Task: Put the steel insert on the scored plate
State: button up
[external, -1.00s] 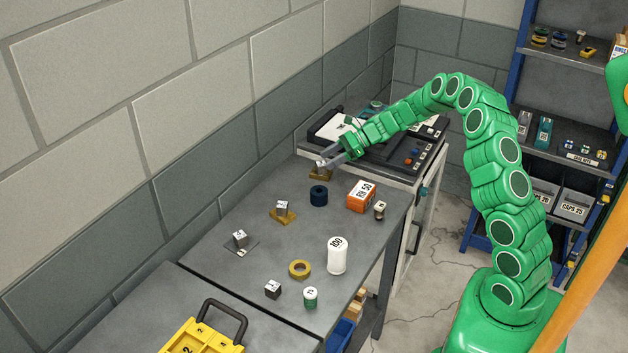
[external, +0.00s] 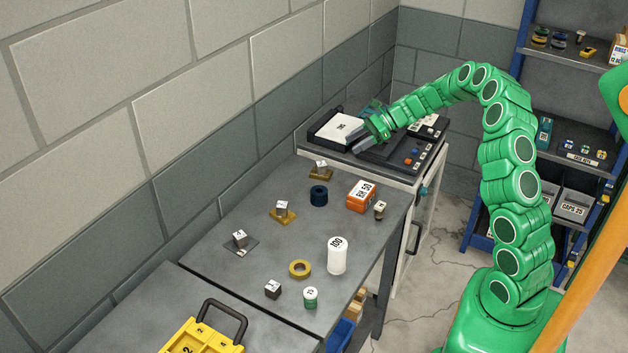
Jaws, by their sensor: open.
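Small grey metal-looking cubes with marked tops stand on plates on the grey bench. One cube (external: 320,165) rests on a brass-coloured plate (external: 321,176) at the back. Another cube (external: 281,207) sits on a second brass-coloured plate (external: 283,217). A third cube (external: 239,237) sits on a dark grey flat plate (external: 241,249). A darker cube (external: 272,289) stands directly on the bench. I cannot tell which is the steel insert, and score lines are too small to see. My gripper (external: 361,147) is open and empty, above and right of the back cube, apart from it.
On the bench are a dark blue ring (external: 319,196), an orange box (external: 361,196), a white cylinder (external: 338,256), a yellow ring (external: 299,269) and a green-and-white jar (external: 310,297). A yellow case (external: 205,338) lies at the front. A black machine (external: 395,160) stands behind.

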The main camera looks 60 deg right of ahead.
jog(key=s+a+r+n+g, duration=0.2)
jog(key=s+a+r+n, duration=0.15)
jog(key=a, duration=0.45)
jog(key=s+a+r+n+g, duration=0.2)
jog(key=a+r+n, duration=0.15)
jog(key=a, duration=0.45)
jog(key=s+a+r+n+g, duration=0.2)
jog(key=a+r+n, duration=0.15)
jog(key=a, duration=0.45)
jog(key=s+a+r+n+g+h, duration=0.25)
jog(key=s+a+n, duration=0.55)
jog(key=s, duration=0.5)
jog(key=s+d+f+n+g+h, duration=0.1)
jog(key=s+n+h, duration=0.5)
jog(key=s, duration=1.7)
jog(key=shift+s+f+n+g, duration=0.2)
jog(key=shift+f+n+g, duration=0.25)
jog(key=shift+n, duration=0.6)
